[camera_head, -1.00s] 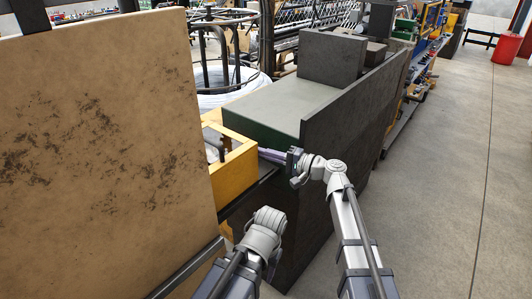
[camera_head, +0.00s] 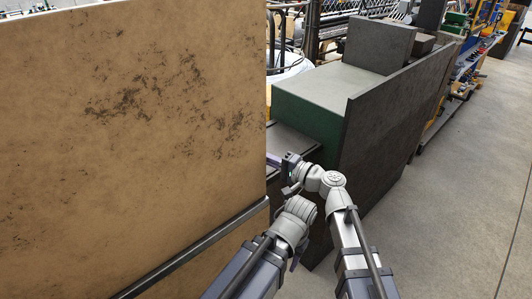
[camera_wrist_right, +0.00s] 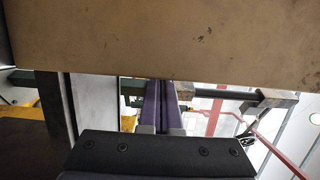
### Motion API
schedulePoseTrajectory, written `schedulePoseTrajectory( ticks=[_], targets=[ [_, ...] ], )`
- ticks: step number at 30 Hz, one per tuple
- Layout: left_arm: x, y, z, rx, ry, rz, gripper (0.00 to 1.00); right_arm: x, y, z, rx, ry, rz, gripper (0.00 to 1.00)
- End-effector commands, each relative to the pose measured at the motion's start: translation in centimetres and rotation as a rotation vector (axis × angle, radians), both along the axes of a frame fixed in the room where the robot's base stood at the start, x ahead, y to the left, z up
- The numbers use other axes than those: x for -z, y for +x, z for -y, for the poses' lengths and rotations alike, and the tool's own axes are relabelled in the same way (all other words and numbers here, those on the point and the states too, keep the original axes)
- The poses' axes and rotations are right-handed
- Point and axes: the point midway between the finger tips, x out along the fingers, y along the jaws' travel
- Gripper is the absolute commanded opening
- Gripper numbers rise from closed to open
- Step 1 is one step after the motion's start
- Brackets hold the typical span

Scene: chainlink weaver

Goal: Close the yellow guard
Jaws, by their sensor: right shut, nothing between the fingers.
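The yellow guard (camera_head: 140,130) is a large tan-yellow panel with dark scuffs, filling the left half of the head view. A dark rail crosses its lower part. Its face also spans the top of the right wrist view (camera_wrist_right: 160,40). My right gripper (camera_head: 280,160) is at the guard's right edge, pointing left, its tips partly hidden there. In the right wrist view its purple fingers (camera_wrist_right: 163,98) are together and empty, ending at the guard's lower edge in the picture; contact is unclear. My left arm is below it; only a purple sliver of the left gripper (camera_head: 297,258) shows.
A dark machine housing (camera_head: 375,140) with a green side stands right of the guard. A dark block (camera_head: 380,45) sits on it. Free concrete floor (camera_head: 470,200) lies to the right. White coiled wire (camera_head: 290,65) is behind.

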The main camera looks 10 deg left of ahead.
Motion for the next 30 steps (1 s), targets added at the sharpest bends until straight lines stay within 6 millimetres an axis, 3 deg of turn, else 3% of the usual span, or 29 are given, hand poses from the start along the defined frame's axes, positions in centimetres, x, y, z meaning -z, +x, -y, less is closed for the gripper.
schedulePoseTrajectory(
  ticks=[20, 30],
  targets=[
    [-0.4, 0.0, 0.0, 0.000, 0.000, 0.000, 0.54, -0.3, -0.2, -0.1, 0.001, 0.000, 0.000, 0.00],
    [-3.6, 0.0, 0.0, 0.000, 0.000, 0.000, 0.54, -3.6, -0.2, -0.1, 0.001, 0.000, 0.000, 0.00]
  ],
)
